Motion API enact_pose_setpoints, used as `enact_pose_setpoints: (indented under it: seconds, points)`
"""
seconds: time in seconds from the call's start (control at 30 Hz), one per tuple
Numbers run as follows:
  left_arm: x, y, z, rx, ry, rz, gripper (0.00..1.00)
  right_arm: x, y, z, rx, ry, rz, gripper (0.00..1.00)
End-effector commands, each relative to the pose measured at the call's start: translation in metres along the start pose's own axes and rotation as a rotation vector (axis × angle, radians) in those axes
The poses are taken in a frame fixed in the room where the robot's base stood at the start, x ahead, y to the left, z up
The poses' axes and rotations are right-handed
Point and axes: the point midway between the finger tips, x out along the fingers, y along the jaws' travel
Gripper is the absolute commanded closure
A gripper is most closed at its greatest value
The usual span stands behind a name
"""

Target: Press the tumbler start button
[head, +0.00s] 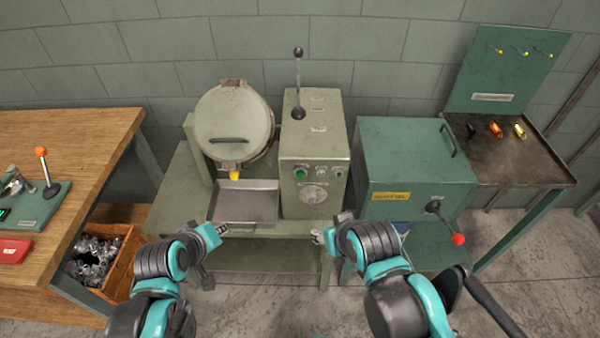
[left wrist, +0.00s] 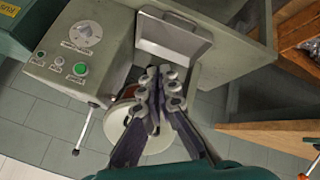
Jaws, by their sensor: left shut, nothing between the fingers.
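The tumbler (head: 233,120) is a grey-green machine with a round lidded drum. On the front of its control box stands a green button (head: 300,173), above a round dial (head: 313,194). The green button also shows in the left wrist view (left wrist: 80,69), left of the fingers. My left gripper (head: 222,229) is shut and empty, in front of the metal tray, below and left of the button and apart from it. In the left wrist view its fingertips (left wrist: 162,74) are together. My right gripper (head: 318,236) is low in front of the control box; its fingers are unclear.
A metal tray (head: 245,203) juts out under the drum. A black lever (head: 298,80) rises from the control box. A green cabinet (head: 410,160) with a red-knobbed handle (head: 457,239) stands to the right. A wooden bench (head: 70,200) is at the left.

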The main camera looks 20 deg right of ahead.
Motion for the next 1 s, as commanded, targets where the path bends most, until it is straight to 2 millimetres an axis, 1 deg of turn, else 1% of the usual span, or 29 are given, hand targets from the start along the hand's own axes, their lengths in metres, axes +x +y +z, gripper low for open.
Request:
enact_pose_setpoints:
  seconds: [0.03, 0.07, 0.1, 0.17, 0.2, 0.3, 0.4, 0.5, 0.6, 1.0]
  points:
    - [0.015, 0.026, -0.002, -0.068, -0.013, 0.058, 1.0, -0.005, 0.0, -0.004, 0.0, 0.0, 0.0, 0.53]
    - [0.024, 0.04, 0.0, -0.116, -0.022, 0.091, 1.0, -0.006, 0.0, -0.004, 0.0, 0.0, 0.0, 0.53]
    - [0.035, 0.058, 0.003, -0.181, -0.037, 0.133, 1.0, -0.008, 0.0, -0.006, 0.0, 0.0, 0.0, 0.53]
    - [0.051, 0.082, 0.009, -0.276, -0.064, 0.191, 1.0, -0.011, 0.0, -0.008, 0.0, 0.0, 0.0, 0.53]
    - [0.061, 0.098, 0.014, -0.337, -0.084, 0.227, 1.0, -0.012, 0.0, -0.009, 0.0, 0.0, 0.0, 0.53]
    - [0.081, 0.13, 0.03, -0.475, -0.14, 0.3, 1.0, -0.016, 0.0, -0.011, 0.0, 0.0, 0.0, 0.53]
    - [0.094, 0.151, 0.044, -0.582, -0.189, 0.349, 1.0, -0.018, 0.0, -0.013, 0.0, 0.0, 0.0, 0.53]
    - [0.102, 0.165, 0.055, -0.653, -0.225, 0.376, 1.0, -0.019, 0.0, -0.014, 0.0, 0.0, 0.0, 0.53]
    - [0.106, 0.171, 0.061, -0.688, -0.243, 0.39, 1.0, -0.02, 0.0, -0.014, 0.0, 0.0, 0.0, 0.53]
    - [0.107, 0.172, 0.061, -0.698, -0.246, 0.392, 1.0, -0.02, 0.0, -0.014, 0.0, 0.0, 0.0, 0.53]
